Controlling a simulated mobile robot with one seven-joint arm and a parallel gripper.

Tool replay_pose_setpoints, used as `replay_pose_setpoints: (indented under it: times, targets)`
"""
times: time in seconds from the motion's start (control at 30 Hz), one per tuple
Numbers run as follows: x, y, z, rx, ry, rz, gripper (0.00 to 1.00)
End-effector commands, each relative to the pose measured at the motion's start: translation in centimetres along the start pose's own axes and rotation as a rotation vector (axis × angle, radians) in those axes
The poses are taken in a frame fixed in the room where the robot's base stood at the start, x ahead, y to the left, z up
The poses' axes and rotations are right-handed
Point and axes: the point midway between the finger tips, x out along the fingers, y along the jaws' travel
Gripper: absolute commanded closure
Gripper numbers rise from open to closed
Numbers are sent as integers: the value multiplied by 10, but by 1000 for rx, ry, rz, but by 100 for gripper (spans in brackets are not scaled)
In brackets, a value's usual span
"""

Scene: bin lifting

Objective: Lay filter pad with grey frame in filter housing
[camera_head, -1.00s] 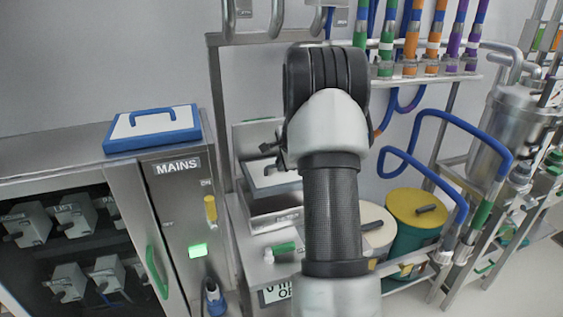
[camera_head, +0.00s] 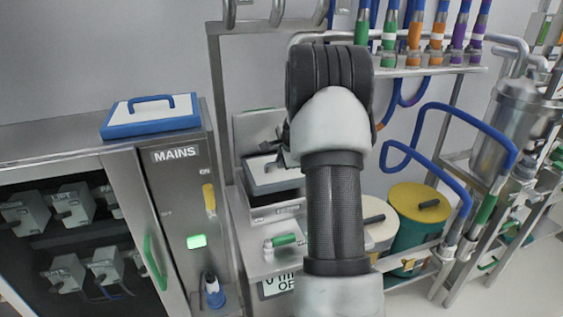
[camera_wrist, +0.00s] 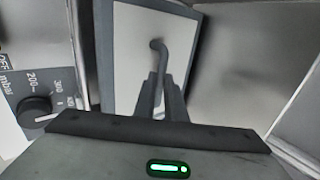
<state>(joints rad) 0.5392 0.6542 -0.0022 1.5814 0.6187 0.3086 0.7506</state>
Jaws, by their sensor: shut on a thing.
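The filter pad with the grey frame (camera_head: 272,176) has a pale face and a dark handle. In the wrist view the pad (camera_wrist: 124,50) lies below my gripper (camera_wrist: 160,100), whose fingers are shut on its handle. In the head view my gripper (camera_head: 278,158) is largely hidden behind my arm. The pad is at the mouth of the steel filter housing (camera_head: 277,212), in front of its raised lid (camera_head: 257,127). I cannot tell whether the pad rests on the housing floor or hangs just above it.
A blue-framed pad (camera_head: 151,115) lies on the MAINS cabinet (camera_head: 182,190) at left. A dial (camera_wrist: 35,108) is beside the grey pad in the wrist view. A green-handled valve (camera_head: 284,240) and drums (camera_head: 415,220) stand below. Pipes and hoses crowd the right.

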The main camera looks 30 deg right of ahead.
Motion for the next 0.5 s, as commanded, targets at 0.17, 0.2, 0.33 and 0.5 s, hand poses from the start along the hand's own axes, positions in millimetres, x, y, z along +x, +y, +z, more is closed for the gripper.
replay_pose_setpoints:
  times: [0.17,0.2,0.33,0.5]
  targets:
    - [4,3,0,0,1,-2,100]
    - [6,4,0,0,1,-2,100]
    - [11,9,0,0,1,-2,100]
    - [18,14,0,0,1,-2,100]
